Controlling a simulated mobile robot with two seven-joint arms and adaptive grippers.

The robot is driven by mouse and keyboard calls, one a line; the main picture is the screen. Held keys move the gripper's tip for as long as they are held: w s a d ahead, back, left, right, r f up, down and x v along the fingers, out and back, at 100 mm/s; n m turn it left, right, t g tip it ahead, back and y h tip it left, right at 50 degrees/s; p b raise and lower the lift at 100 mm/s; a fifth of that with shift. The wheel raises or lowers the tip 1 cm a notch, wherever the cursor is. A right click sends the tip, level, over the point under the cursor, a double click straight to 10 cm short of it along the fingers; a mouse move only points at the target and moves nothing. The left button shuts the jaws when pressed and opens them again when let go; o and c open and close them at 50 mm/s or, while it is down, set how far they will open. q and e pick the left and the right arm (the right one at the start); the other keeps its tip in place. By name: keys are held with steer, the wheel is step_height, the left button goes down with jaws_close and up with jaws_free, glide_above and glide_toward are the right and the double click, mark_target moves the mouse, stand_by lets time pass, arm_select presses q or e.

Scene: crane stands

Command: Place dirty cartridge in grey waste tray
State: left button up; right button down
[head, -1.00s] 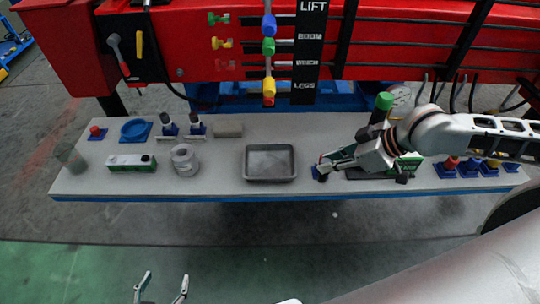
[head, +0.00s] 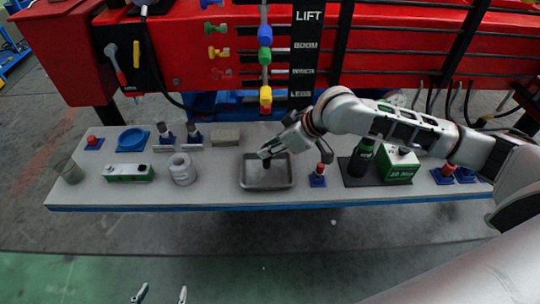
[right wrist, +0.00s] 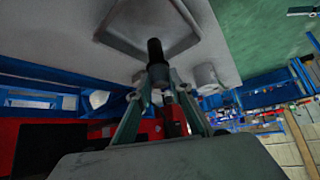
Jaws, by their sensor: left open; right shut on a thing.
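The grey waste tray (head: 292,183) sits near the front middle of the bench. My right gripper (head: 268,152) is over the tray, shut on a dark cylindrical cartridge (right wrist: 155,50). In the right wrist view the cartridge sticks out past the fingertips (right wrist: 158,76) toward the tray (right wrist: 185,38). Whether its end touches the tray floor I cannot tell. The tray's inside looks otherwise empty, though the gripper hides part of it. My left gripper (head: 160,294) is open and empty at the bottom edge of the head view, away from the bench.
Right of the tray stand a red-topped piece in a blue holder (head: 318,180), a dark bottle (head: 360,160) and a green-and-white box (head: 398,166). Left are a grey roll (head: 182,170), a green-and-white device (head: 128,173) and a blue dish (head: 133,139). The red crane body (head: 200,60) rises behind.

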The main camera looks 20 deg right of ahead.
step_height(320, 180, down, 3)
steer(key=shift+f+b, duration=0.2)
steer(key=shift+b, duration=0.2)
steer(key=shift+r, duration=0.1)
steer(key=c, duration=1.8)
jaws_free()
steer(key=shift+s+d+r, duration=0.1)
steer(key=p+v, duration=0.2)
steer(key=v, duration=0.9)
steer(key=shift+s+d+r, duration=0.15)
steer(key=shift+s+r, duration=0.05)
steer(key=shift+r, duration=0.1)
